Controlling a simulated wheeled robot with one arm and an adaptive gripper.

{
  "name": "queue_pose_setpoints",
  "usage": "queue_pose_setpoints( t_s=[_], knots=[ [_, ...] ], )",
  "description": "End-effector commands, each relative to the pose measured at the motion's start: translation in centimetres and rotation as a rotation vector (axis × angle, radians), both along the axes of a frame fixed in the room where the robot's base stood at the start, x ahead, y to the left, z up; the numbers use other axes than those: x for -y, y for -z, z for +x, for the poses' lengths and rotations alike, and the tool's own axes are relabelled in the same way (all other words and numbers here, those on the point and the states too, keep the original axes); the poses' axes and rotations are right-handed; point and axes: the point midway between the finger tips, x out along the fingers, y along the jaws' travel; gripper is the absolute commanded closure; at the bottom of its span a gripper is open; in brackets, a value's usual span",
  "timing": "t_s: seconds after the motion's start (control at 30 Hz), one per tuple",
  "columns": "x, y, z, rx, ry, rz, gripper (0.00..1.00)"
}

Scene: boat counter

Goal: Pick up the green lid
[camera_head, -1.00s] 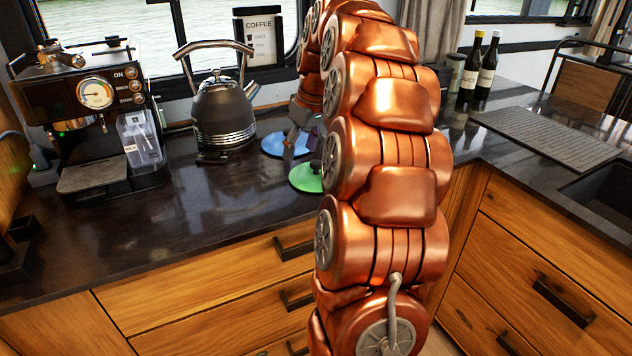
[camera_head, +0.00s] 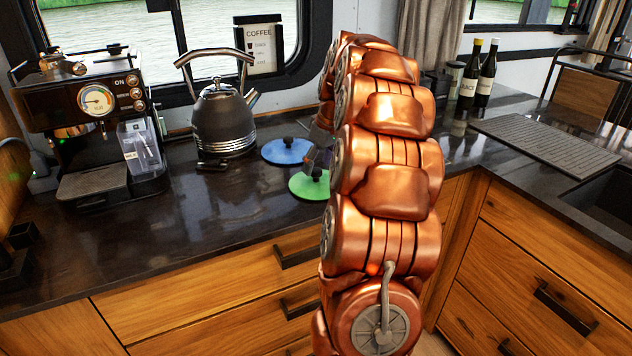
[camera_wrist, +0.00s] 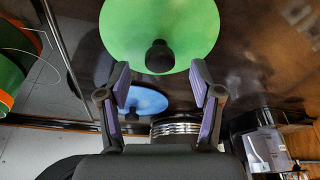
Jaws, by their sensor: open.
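The green lid (camera_head: 309,186) lies flat on the dark counter, with a dark knob on top. In the wrist view the green lid (camera_wrist: 160,28) fills the top middle, its knob centred between the fingers. My gripper (camera_wrist: 160,90) is open and empty, its two purple-padded fingers on either side of the knob's line, apart from it. In the head view my gripper (camera_head: 318,158) is just above and behind the green lid, partly hidden by my copper arm.
A blue lid (camera_head: 287,151) lies just behind the green one. A kettle (camera_head: 223,125) and a coffee machine (camera_head: 95,130) stand to the left. Two bottles (camera_head: 478,75) and a ribbed drying mat (camera_head: 545,147) are at right.

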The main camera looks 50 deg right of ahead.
Motion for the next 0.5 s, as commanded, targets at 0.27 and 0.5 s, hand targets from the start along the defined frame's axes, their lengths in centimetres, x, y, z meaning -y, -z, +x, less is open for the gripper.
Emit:
queue_pose_setpoints(
  t_s=[0.27, 0.5],
  knots=[
    [-0.1, 3.0, 0.7, -0.003, 0.000, 0.004, 0.35],
    [-0.1, 3.0, 0.8, 0.000, 0.001, 0.001, 0.38]
  ],
)
